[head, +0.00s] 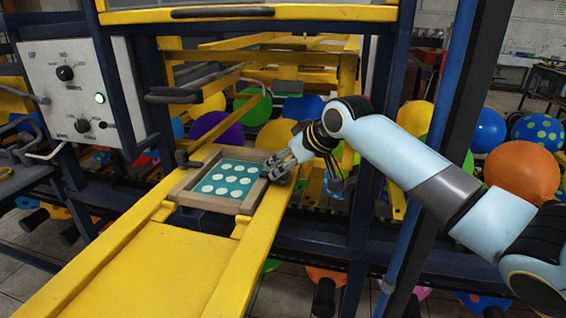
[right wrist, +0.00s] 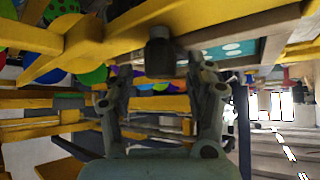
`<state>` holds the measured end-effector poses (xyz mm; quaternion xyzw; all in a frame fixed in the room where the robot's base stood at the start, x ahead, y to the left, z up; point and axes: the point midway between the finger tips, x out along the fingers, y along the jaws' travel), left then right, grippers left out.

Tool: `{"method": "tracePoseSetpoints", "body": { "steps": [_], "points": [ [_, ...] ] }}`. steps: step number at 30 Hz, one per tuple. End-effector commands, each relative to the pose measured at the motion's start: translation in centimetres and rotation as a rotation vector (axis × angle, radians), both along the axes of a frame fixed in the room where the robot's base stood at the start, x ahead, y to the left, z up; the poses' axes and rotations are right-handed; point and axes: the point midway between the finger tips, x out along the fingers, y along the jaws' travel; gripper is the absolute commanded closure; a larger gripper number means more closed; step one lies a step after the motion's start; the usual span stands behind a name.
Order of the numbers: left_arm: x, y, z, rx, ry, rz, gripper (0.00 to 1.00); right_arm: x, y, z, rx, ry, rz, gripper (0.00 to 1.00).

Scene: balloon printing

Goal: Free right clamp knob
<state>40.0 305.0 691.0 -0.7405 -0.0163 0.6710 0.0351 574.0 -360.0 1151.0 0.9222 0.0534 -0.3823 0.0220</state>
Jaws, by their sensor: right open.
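The right clamp knob (right wrist: 158,52) is a dark, short cylinder in the right wrist view, at the edge of the yellow frame. It shows between and slightly beyond the tips of my right gripper (right wrist: 160,78), whose fingers stand apart with a gap on both sides. I cannot tell whether either finger touches it. In the head view my right gripper (head: 277,165) is at the right edge of the wooden screen frame (head: 207,201) and hides the right knob. The left clamp knob (head: 182,157) is dark and stands at the screen's far left corner. My left gripper is not in view.
The teal screen (head: 230,180) with white dots lies between yellow rails (head: 246,262). A control box (head: 75,88) with a lit green button stands at left. A blue post (head: 428,130) rises beside my right arm. Several balloons (head: 522,171) fill the space behind and below.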

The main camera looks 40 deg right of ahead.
Motion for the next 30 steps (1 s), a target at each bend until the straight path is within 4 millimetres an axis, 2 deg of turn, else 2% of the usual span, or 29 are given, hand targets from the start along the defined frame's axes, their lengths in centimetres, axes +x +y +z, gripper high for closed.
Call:
{"method": "tracePoseSetpoints", "body": {
  "steps": [5,13,25,26,30],
  "points": [
    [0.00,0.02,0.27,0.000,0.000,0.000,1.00,0.86,0.16,-0.84,0.000,0.000,0.000,0.45],
    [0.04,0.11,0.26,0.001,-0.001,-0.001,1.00,0.93,0.16,-0.98,-0.001,0.000,0.001,0.45],
    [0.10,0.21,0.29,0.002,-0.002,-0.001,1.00,0.91,0.15,-0.98,-0.001,0.000,0.001,0.97],
    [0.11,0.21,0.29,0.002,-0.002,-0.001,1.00,0.91,0.15,-0.98,-0.001,0.000,0.001,1.00],
    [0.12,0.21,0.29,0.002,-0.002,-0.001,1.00,0.90,0.16,-0.98,-0.001,0.000,-0.004,1.00]
  ]
}}
